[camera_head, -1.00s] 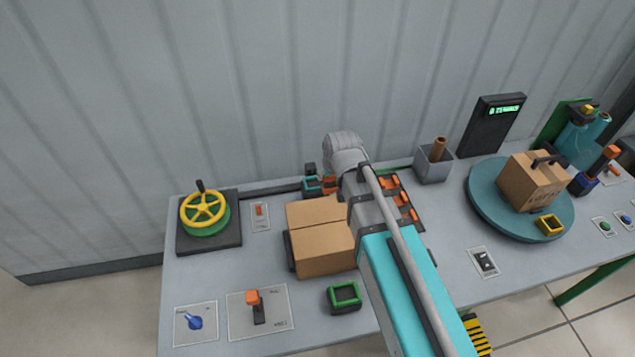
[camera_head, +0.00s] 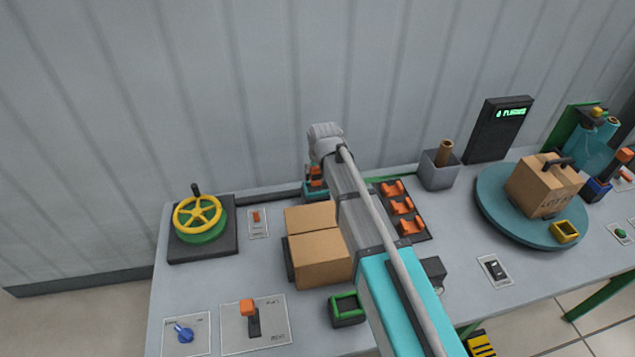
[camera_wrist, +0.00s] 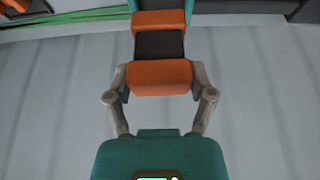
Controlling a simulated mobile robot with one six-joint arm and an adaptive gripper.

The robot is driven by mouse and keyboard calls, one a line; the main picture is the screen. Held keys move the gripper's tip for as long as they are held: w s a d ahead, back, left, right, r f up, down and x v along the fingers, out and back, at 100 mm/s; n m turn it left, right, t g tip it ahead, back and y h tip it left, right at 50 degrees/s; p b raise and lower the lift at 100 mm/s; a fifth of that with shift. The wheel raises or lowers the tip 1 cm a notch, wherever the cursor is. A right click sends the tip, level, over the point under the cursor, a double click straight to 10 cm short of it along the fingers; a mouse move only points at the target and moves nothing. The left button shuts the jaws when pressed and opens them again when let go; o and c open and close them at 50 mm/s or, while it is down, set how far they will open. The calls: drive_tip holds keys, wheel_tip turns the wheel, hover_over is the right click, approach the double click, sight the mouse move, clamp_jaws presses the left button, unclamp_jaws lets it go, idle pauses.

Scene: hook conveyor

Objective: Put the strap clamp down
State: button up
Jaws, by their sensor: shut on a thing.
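The strap clamp seems to be the orange and black piece (camera_wrist: 160,73) between the grey finger links in the wrist view, with some teal at its far end. My gripper (camera_wrist: 160,84) is shut on it. In the head view my gripper (camera_head: 317,186) is at the back edge of the bench, behind the cardboard boxes, and orange and teal parts show there. My arm hides part of that spot. A black tray (camera_head: 418,228) with orange cradles lies right of my arm. I cannot tell whether the clamp touches the bench.
Closed cardboard boxes (camera_head: 319,258) stand left of my arm. A green-rimmed holder (camera_head: 347,309) is in front. A yellow handwheel (camera_head: 198,215) is at left. A grey bin (camera_head: 438,172) and a turntable (camera_head: 500,218) with a carton (camera_head: 538,187) are at right.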

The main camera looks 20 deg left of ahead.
drive_tip(key=shift+w+a+f+b, duration=0.45)
drive_tip(key=shift+w+f+b, duration=0.15)
drive_tip(key=shift+f, duration=0.25)
drive_tip(key=shift+b+x, duration=0.7)
drive_tip(key=shift+x, duration=0.2)
drive_tip(key=shift+f+b, duration=1.15)
drive_tip(key=shift+b, duration=0.1)
drive_tip(key=shift+f, duration=0.15)
drive_tip(key=o, duration=1.2)
